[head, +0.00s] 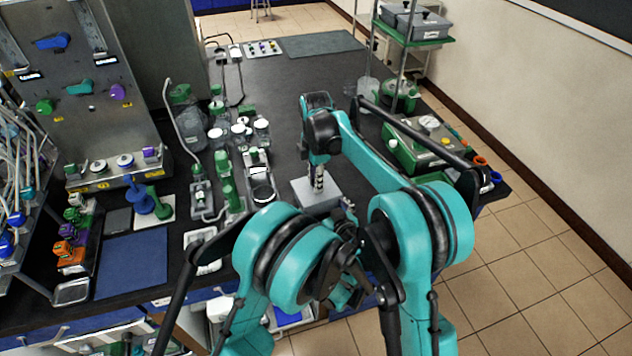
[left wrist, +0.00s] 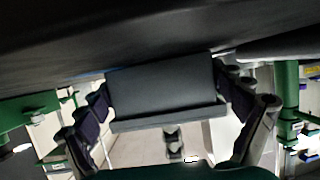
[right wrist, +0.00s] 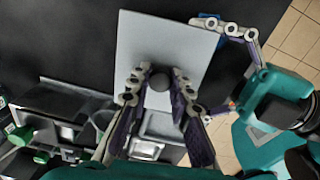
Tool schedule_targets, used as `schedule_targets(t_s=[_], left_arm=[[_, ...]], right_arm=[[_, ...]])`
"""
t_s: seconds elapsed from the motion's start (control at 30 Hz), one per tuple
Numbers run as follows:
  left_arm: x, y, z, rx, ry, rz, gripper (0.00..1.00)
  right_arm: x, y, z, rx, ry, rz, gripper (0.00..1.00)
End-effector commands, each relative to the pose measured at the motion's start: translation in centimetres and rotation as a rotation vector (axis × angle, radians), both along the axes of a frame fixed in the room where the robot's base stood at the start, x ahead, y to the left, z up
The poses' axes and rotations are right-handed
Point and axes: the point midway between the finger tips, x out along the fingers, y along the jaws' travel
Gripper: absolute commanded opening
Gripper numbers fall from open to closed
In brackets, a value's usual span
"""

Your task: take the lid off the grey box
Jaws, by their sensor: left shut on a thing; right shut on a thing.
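The grey box (left wrist: 160,82) shows upside down in the left wrist view, between the two fingers of my left gripper (left wrist: 164,88), which is shut on its sides. The lid (left wrist: 170,117) is a lighter rim across the box, with no clear gap between them. From above, the lid is a pale flat plate in the right wrist view (right wrist: 185,48) and the head view (head: 312,194). My right gripper (right wrist: 157,78) points down at the lid and is shut on its dark round knob (right wrist: 159,82). Arm links hide much of the left gripper in the head view.
The box is near the front edge of the black bench (head: 285,105). Bottles and glassware (head: 240,130) stand to its left. A green tray with equipment (head: 415,145) is at the right. Some bare bench lies behind the box.

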Motion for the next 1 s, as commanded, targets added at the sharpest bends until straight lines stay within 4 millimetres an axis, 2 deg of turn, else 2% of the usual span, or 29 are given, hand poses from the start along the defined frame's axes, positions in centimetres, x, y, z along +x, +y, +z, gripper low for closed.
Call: schedule_targets(t_s=[0.57,1.0], left_arm=[[0.0,0.0,-0.1,-0.002,0.003,0.001,0.42],[0.0,0.0,-0.2,-0.003,0.004,0.001,0.42]], right_arm=[[0.0,0.0,0.1,0.0,0.0,0.0,0.0],[0.0,0.0,1.5,0.0,0.0,0.0,0.0]])
